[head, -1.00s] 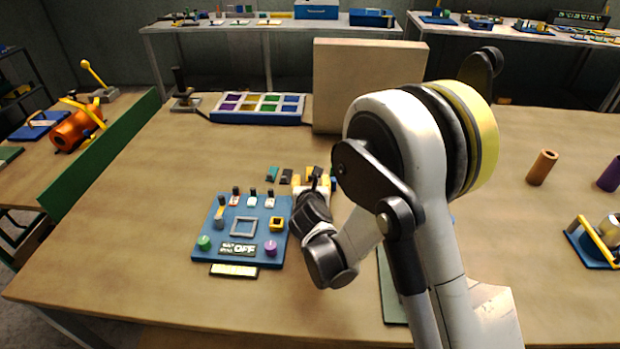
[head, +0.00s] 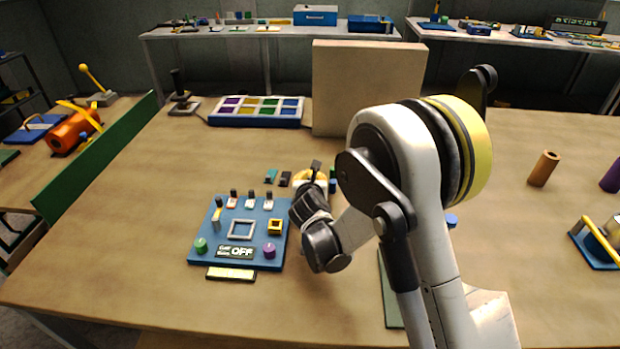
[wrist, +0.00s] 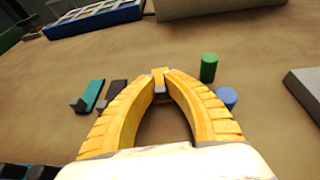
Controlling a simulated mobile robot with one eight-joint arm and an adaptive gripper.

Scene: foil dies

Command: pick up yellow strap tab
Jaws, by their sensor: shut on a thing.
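My gripper (head: 310,178) is over the table, just beyond the back right corner of the blue switch panel. In the wrist view its two yellow fingers (wrist: 160,92) come together at the tips on a small piece with a yellow top and a grey face, which I take to be the yellow strap tab (wrist: 160,74). The fingers hide most of it. In the head view a dark upright piece shows at the gripper, and I cannot tell whether it belongs to the tab. A teal tab (wrist: 90,95) and a dark tab (wrist: 114,92) lie on the table left of the fingers.
A green cylinder (wrist: 208,67) and a blue cylinder (wrist: 227,97) stand close right of the fingers. The blue panel (head: 207,243) with switches and knobs is front left. A large beige block (head: 365,85) and a tray of coloured compartments (head: 256,122) stand behind.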

